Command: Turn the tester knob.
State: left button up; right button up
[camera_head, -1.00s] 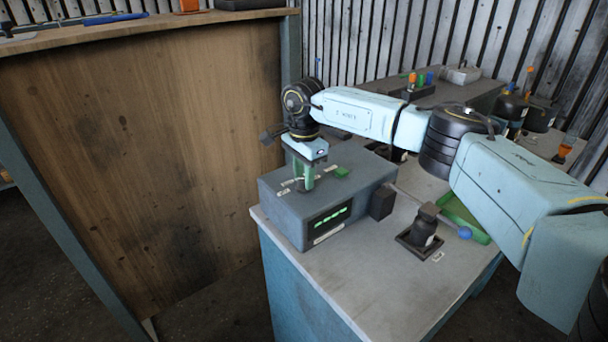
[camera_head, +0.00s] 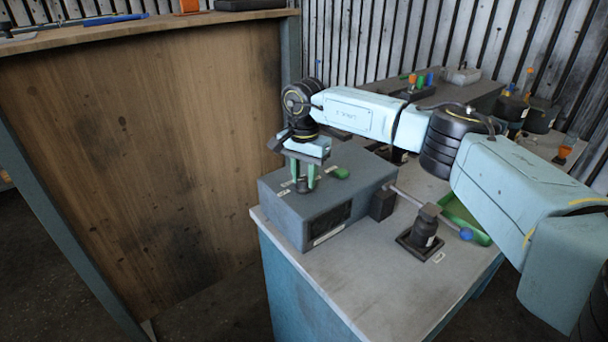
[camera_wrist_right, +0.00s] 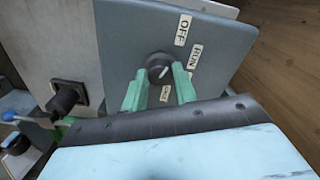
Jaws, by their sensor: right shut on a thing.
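The tester (camera_head: 325,205) is a blue-grey box at the table's left end, with a dark display on its front. Its dark round knob (camera_wrist_right: 158,68) is on the top face and shows a white pointer mark, turned roughly toward the RUN label (camera_wrist_right: 195,57); the OFF label (camera_wrist_right: 183,30) is above. My right gripper (camera_head: 303,184) points down over the tester, its two green fingers shut on the knob, one on either side. The fingers also show in the wrist view (camera_wrist_right: 159,88). My left gripper is out of view.
A green button (camera_head: 341,173) sits on the tester's top near the knob. To the right stand a black fixture (camera_head: 424,232), a grey rod with a blue ball end (camera_head: 465,234) and a green tray (camera_head: 470,222). A wooden panel (camera_head: 150,150) rises at left.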

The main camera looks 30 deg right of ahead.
aim_at(304, 179)
jog(key=shift+r, duration=0.1)
jog(key=o, duration=1)
notch_tip(304, 179, up, 13)
jog(key=shift+r, duration=0.15)
dwell(0.3)
